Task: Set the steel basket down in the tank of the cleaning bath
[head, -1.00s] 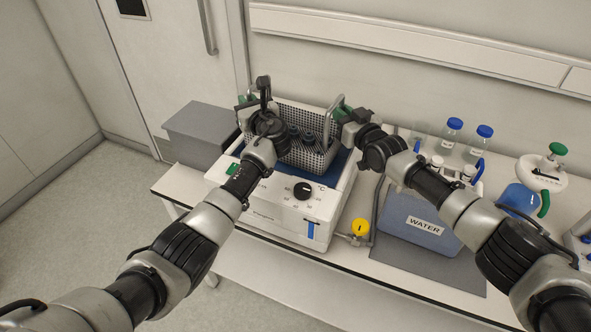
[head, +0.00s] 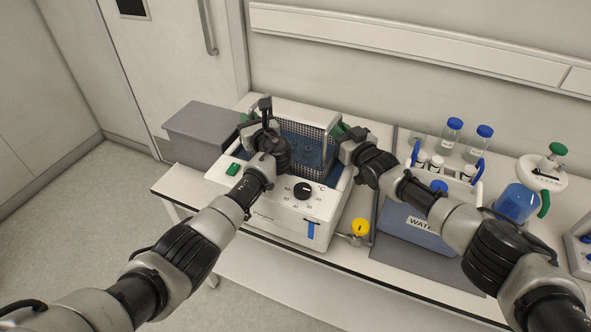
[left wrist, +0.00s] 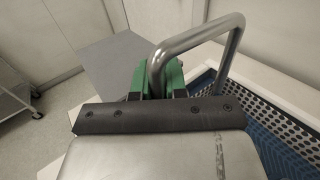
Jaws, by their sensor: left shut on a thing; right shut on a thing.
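The steel basket (head: 300,122), a perforated metal box with a handle at each end, sits low within the tank of the white cleaning bath (head: 262,210). Blue liquid (head: 308,150) shows inside the basket, with faint dark round shapes in it. My left gripper (head: 246,122) is shut on the left handle, and my right gripper (head: 338,132) is shut on the right one. In the left wrist view, green finger pads hold the bent handle (left wrist: 205,38); the basket's mesh wall (left wrist: 262,115) is at right, beside blue. Whether the basket touches the tank floor is hidden.
A grey box (head: 200,132) stands left of the bath. A wall stands behind the bench.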

